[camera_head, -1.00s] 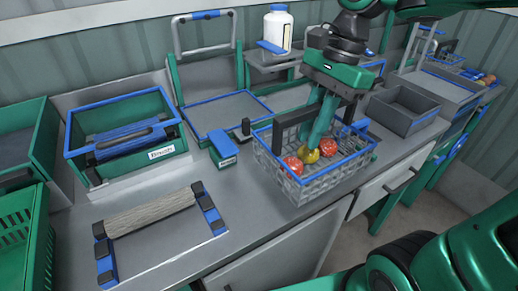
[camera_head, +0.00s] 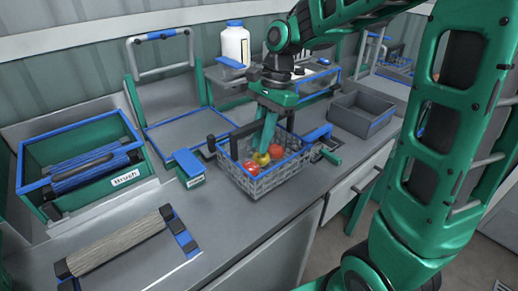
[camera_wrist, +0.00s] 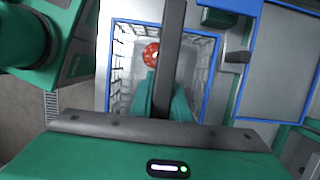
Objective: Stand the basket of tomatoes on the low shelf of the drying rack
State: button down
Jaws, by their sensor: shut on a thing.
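The wire basket (camera_head: 245,185) with a blue rim holds red and yellow tomatoes (camera_head: 262,160). My gripper (camera_head: 264,145) reaches down into it, shut on its dark handle. In the wrist view the handle (camera_wrist: 171,60) runs between my fingers (camera_wrist: 165,98), and a red tomato shows beside it. The basket looks upright over the grey bench; I cannot tell if it touches it. No thing is plainly the drying rack. A raised grey shelf (camera_head: 226,76) behind the basket may be part of it; my arm hides some of it.
A blue and green box (camera_head: 188,168) stands close left of the basket. A grey bin (camera_head: 345,113) and a green-handled tool (camera_head: 328,152) are to its right. A white bottle (camera_head: 236,46) stands on the raised shelf. A blue-edged grey panel (camera_head: 175,133) lies behind left.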

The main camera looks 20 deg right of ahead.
jog(key=shift+f, duration=1.6)
jog(key=shift+f, duration=0.1)
jog(key=c, duration=1.7)
grip_release()
jog(key=v, duration=1.1)
jog(key=shift+r, duration=0.2)
jog(key=shift+d+r, duration=0.15)
jog(key=shift+r, duration=0.2)
